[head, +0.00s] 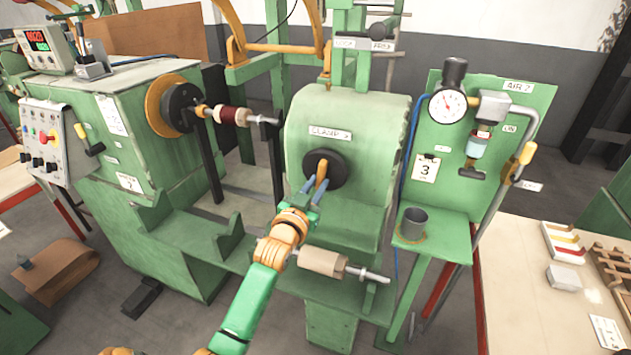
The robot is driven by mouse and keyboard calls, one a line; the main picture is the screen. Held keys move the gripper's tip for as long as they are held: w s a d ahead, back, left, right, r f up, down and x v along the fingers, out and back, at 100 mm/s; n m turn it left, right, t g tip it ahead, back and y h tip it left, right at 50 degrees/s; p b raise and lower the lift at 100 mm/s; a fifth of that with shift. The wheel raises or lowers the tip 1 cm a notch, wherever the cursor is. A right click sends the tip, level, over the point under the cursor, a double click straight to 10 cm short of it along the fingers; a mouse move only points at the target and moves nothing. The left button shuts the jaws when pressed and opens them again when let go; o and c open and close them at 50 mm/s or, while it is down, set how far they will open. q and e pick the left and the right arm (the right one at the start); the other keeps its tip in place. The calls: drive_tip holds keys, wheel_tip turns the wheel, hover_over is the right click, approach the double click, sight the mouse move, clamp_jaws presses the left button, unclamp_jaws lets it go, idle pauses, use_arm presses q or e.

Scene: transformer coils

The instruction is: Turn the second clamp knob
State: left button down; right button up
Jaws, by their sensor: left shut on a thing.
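The clamp knob is an orange bar (322,172) on a round black disc (338,160). It sits on the front of the green tailstock housing (360,130), below a plate (330,133) that reads "CLAMP" with a last character too small to read surely. My left gripper (317,190), with blue-grey fingers, reaches up from below and is shut on the orange bar. The bar stands nearly upright, tilted slightly. The fingers partly cover the bar and the lower disc. My right gripper is not in view.
A tan roll on a metal shaft (323,262) lies just below and right of my left wrist. A winding head with a dark red coil (233,116) stands at left. An air panel with a gauge (447,105) and a grey cup (412,222) stand at right.

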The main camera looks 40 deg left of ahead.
use_arm(q)
drive_tip(key=shift+r+n, duration=0.3)
drive_tip(key=shift+n, duration=0.3)
drive_tip(key=c, duration=1)
unclamp_jaws()
drive_tip(key=shift+o, duration=1.2)
drive_tip(key=shift+w+f, duration=0.1)
drive_tip(key=shift+f, duration=0.15)
